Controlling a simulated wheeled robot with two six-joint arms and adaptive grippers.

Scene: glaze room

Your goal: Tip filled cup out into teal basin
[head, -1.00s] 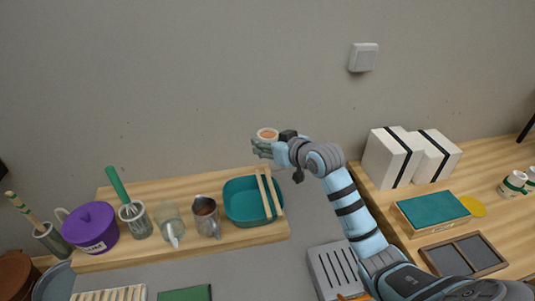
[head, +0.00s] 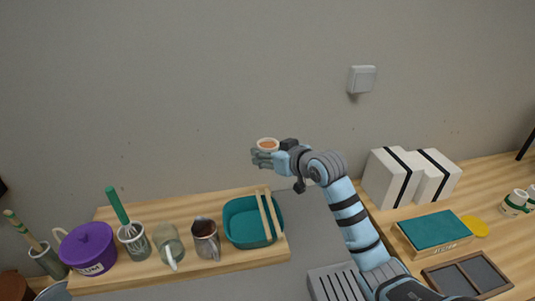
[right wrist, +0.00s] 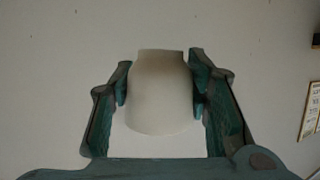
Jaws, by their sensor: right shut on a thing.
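A small white cup (head: 268,143) with orange-brown content is held upright in my right gripper (head: 262,156). In the right wrist view the cup (right wrist: 163,92) sits between the two fingers, which press on its sides. The teal basin (head: 235,238) stands on the wooden shelf, below the cup in the head view and apart from it. Two wooden sticks (head: 267,217) lie across the basin's right part. The inside of the basin is partly visible and no content shows there. My left gripper is not in view.
White boxes (head: 385,180) stand on the right table.

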